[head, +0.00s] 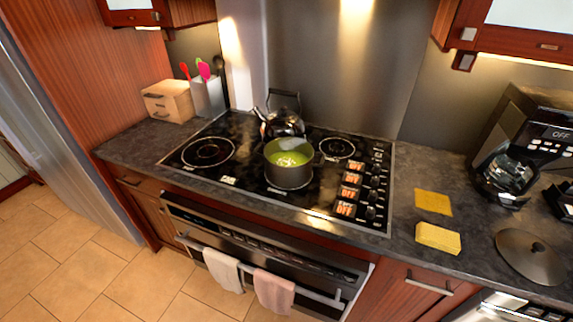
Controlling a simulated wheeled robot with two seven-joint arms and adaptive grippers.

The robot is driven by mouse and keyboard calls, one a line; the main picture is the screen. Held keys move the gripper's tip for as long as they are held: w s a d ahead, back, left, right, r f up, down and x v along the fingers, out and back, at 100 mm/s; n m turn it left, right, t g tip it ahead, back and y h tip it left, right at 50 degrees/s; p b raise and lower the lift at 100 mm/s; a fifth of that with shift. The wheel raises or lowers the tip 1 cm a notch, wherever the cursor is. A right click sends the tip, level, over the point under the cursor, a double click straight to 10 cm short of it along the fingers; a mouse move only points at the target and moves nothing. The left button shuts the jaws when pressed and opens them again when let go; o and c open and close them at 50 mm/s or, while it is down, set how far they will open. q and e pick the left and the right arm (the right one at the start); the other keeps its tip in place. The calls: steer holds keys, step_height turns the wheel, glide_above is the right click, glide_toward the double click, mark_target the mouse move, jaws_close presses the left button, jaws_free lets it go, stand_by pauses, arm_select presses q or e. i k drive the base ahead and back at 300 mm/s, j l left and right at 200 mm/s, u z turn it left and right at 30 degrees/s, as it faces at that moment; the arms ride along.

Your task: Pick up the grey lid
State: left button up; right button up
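The grey lid (527,257) is a dark grey disc with a small black knob at its middle. It lies flat on the dark countertop at the right, near the front edge. Neither of my grippers shows in the head view. Nothing covers the lid.
A yellow sponge (438,238) and a flat yellow cloth (433,202) lie left of the lid. A coffee maker (522,140) with a glass carafe (508,178) stands behind it. An open pot (289,168) and a kettle (283,124) stand on the cooktop (240,185).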

mark_target(528, 255)
steer(key=k+j+z, duration=0.1)
steer(key=z, duration=0.3)
steer(key=k+j+z, duration=0.1)
steer(key=z, duration=0.3)
